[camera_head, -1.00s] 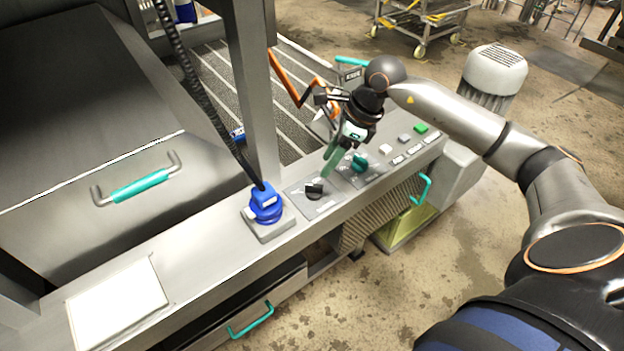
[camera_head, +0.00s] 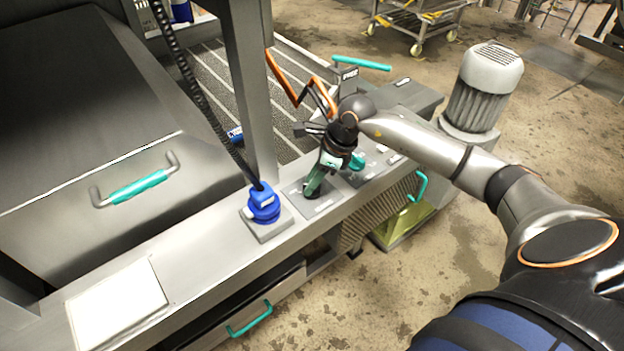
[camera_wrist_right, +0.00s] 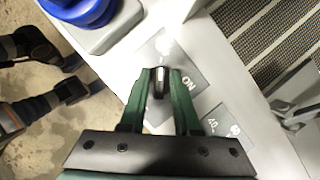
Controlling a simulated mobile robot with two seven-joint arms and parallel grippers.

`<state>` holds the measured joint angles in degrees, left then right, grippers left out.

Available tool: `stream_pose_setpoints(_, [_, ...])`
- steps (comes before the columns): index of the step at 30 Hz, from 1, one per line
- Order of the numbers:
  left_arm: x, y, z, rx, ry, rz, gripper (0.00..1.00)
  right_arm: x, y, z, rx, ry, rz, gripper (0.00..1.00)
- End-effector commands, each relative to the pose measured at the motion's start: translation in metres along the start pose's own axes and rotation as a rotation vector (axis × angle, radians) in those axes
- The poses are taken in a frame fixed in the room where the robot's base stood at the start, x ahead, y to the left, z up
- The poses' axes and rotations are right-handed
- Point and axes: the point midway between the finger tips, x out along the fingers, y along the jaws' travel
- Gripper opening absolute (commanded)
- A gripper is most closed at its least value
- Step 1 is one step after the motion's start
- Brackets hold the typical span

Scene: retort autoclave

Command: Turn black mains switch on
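The black mains switch (camera_wrist_right: 160,84) stands between the two green fingers of my right gripper (camera_wrist_right: 162,75) in the right wrist view. One finger is on each side of its knob, with only narrow gaps, so contact is hard to judge. An "ON" label (camera_wrist_right: 188,80) is on the plate to the right of the knob. In the head view my right gripper (camera_head: 313,188) points down onto the switch plate (camera_head: 324,204) and hides most of the switch. My left gripper is not in view.
A blue knob (camera_head: 264,206) on a square base is left of the switch. A teal switch (camera_head: 357,161) sits close to its right.

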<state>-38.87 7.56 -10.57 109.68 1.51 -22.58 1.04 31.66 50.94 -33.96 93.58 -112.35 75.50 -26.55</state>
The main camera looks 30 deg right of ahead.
Motion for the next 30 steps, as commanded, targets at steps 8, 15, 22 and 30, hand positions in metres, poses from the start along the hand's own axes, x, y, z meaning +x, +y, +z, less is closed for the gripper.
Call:
stream_pose_setpoints(8, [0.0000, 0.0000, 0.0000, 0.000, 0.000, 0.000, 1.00, -0.0004, -0.0001, 0.0001, 0.000, 0.000, 0.000, 0.00])
stream_pose_setpoints(15, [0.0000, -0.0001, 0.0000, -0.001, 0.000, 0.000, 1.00, -0.0006, -0.0001, 0.0001, 0.000, 0.000, 0.000, 0.00])
stream_pose_setpoints(22, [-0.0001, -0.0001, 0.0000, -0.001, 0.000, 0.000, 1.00, -0.0007, -0.0001, 0.0001, 0.004, 0.000, -0.002, 0.00])
stream_pose_setpoints(30, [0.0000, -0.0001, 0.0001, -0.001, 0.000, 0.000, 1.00, -0.0010, -0.0001, 0.0001, 0.080, 0.000, -0.035, 0.00])
